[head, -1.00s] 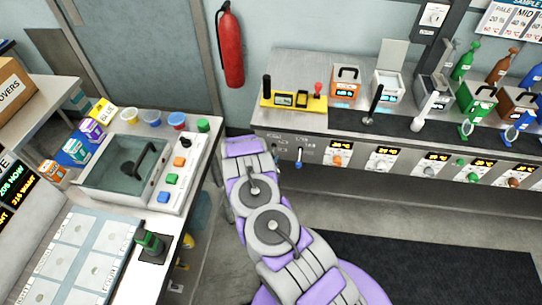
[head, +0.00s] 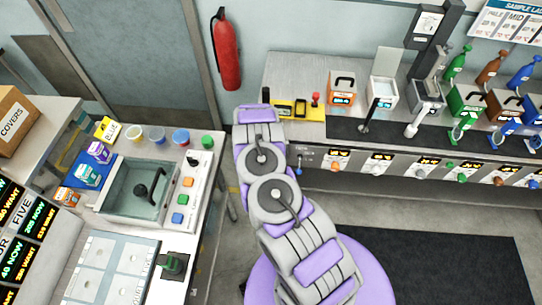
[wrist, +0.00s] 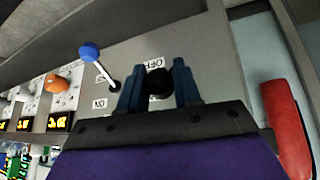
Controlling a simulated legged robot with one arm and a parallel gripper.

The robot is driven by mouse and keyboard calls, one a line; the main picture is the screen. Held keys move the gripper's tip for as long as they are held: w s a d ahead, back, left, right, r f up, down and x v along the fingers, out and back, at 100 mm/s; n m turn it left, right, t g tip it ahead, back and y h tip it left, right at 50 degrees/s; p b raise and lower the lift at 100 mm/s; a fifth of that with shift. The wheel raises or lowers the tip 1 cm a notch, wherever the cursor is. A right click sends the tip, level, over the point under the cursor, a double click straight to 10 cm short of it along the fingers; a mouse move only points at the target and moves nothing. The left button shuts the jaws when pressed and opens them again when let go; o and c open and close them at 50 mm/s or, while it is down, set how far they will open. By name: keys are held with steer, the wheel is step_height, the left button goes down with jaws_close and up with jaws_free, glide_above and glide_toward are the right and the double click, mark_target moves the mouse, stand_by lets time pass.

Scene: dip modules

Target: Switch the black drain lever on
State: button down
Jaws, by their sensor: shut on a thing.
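The black drain lever shows in the wrist view as a round black knob (wrist: 159,84) between the two dark blue fingers of my gripper (wrist: 158,82). My gripper is shut on it. A partly covered OFF label (wrist: 156,64) sits right beside the knob on the grey panel (wrist: 205,45). The lever's shaft and its other label are hidden by the gripper. In the head view my arm covers the black lever, and my fingers do not show.
A lever with a blue knob (wrist: 89,51) stands left of my gripper in the wrist view, close by; it also shows in the head view (head: 299,171). An orange knob (wrist: 55,83) lies farther left. A red extinguisher (head: 226,50) hangs on the wall.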

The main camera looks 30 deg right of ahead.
steer(key=shift+w+r, duration=0.15)
steer(key=shift+w, duration=0.1)
steer(key=c, duration=0.8)
jaws_free()
steer(key=shift+s, duration=0.1)
steer(key=p+v, duration=0.1)
steer(key=v, duration=1.6)
steer(key=shift+d+r, duration=0.1)
steer(key=shift+r, duration=0.1)
